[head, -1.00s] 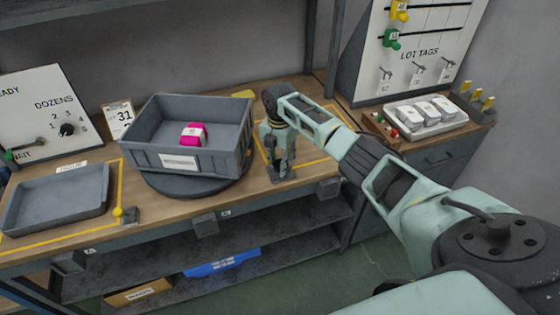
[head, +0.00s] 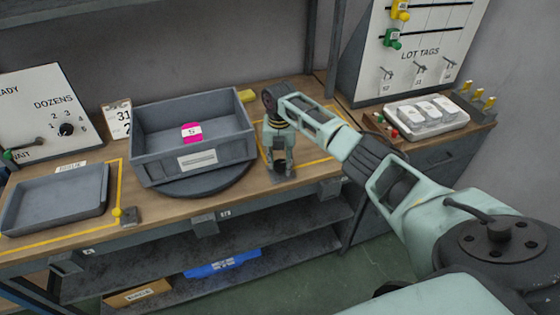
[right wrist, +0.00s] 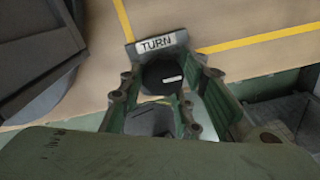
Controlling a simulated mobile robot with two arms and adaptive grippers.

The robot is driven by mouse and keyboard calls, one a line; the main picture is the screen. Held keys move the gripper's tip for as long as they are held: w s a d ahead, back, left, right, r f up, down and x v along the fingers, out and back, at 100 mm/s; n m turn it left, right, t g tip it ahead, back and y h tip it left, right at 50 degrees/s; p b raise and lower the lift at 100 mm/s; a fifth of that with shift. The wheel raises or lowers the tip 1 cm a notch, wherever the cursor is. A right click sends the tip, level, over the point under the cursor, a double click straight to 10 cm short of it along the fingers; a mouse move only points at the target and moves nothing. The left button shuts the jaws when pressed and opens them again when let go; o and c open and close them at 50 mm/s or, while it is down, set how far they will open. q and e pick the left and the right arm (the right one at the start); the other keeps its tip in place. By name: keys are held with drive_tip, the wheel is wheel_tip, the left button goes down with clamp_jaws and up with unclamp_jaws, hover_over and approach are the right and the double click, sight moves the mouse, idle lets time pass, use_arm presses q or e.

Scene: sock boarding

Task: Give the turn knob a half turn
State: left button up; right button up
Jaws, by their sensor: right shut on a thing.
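The turn knob (right wrist: 158,76) is black and round with a small white mark. It stands by a grey plate labelled TURN (right wrist: 155,44) at the bench's front edge. My right gripper (right wrist: 163,82) reaches down over it, one finger on each side, shut on the knob. In the head view my right gripper (head: 283,170) hides most of the knob. Left of it, a grey crate (head: 218,163) sits on a dark round turntable (head: 205,189). A pink item with a white label (head: 191,132) lies in the crate. My left gripper is not in view.
A shallow grey tray (head: 55,208) lies on the bench at left, beside a DOZENS board (head: 40,105). A LOT TAGS board (head: 420,50) and a white tray (head: 427,116) are at right. Yellow lines mark the bench top. The crate stands close to my right gripper.

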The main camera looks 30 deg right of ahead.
sight(278, 163)
drive_tip(key=shift+w+a+r, duration=0.1)
drive_tip(key=shift+w+r, duration=0.2)
drive_tip(key=o, duration=1.1)
drive_tip(key=shift+a, duration=0.1)
drive_tip(key=shift+c, duration=0.2)
drive_tip(key=shift+f, duration=0.1)
drive_tip(key=shift+s+f, duration=0.1)
wheel_tip(278, 163, up, 12)
